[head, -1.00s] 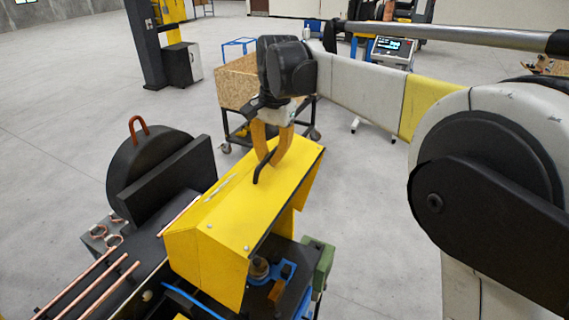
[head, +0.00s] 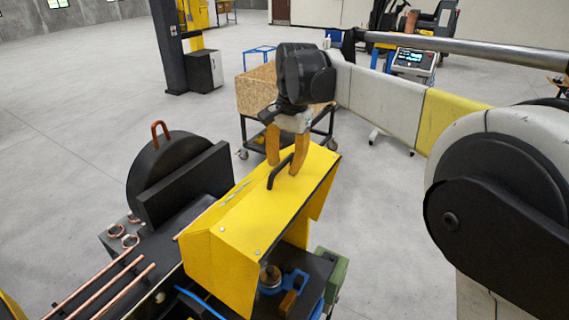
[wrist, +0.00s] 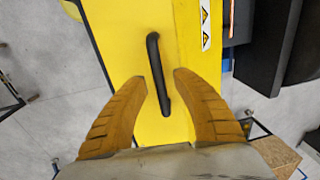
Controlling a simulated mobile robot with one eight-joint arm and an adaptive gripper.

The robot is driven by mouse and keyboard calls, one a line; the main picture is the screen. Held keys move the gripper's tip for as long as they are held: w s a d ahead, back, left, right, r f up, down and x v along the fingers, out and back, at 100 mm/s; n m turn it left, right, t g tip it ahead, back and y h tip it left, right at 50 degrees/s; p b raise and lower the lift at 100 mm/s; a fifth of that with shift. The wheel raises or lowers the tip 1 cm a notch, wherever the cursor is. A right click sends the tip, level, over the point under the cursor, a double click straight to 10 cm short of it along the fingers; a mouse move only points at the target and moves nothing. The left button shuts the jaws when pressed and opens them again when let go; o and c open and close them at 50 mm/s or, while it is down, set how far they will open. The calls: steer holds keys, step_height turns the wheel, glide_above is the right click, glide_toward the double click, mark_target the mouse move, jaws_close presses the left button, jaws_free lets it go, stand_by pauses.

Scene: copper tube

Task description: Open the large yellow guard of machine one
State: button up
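The large yellow guard (head: 235,212) lies as a long cover over the machine in the head view. It also fills the middle of the wrist view (wrist: 120,30). Its black bar handle (head: 274,180) is on its top face near the far end; the wrist view shows the handle (wrist: 154,60) whole. My gripper (head: 284,169) is above the guard at the handle. In the wrist view its two orange fingers (wrist: 161,76) are apart, one on each side of the handle, with a gap to it. Whether the tips touch the guard cannot be told.
A black round housing with a copper-coloured loop (head: 160,165) stands left of the guard. Copper tubes (head: 100,290) lie at the lower left. A wooden bin on a cart (head: 255,92) stands behind my gripper. Open floor lies right of the guard.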

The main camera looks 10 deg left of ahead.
step_height(320, 180, up, 12)
steer(key=d, duration=0.1)
steer(key=shift+s+d, duration=0.15)
steer(key=shift+s, duration=0.1)
steer(key=shift+f, duration=0.1)
steer(key=s+d+f+n+t+b, duration=0.15)
steer(key=s+d+f+b, duration=0.25)
steer(key=d+f+b, duration=0.55)
steer(key=s+d+f+t+b, duration=0.2)
steer(key=s+d+f+b, duration=0.3)
steer(key=d+f+b, duration=0.5)
steer(key=s+d+f+t+b, duration=0.1)
steer(key=s+d+f+b, duration=0.2)
steer(key=f, duration=0.7)
steer(key=s+d+f+n+t+h+b, duration=0.1)
steer(key=s+d+f+b, duration=0.2)
steer(key=s+f+b, duration=0.3)
steer(key=s+d+f+n+t+b, duration=0.1)
steer(key=s+d+f+b, duration=0.3)
steer(key=f, duration=1.1)
steer(key=shift+s+f+b, duration=0.2)
steer(key=shift+s+b, duration=0.55)
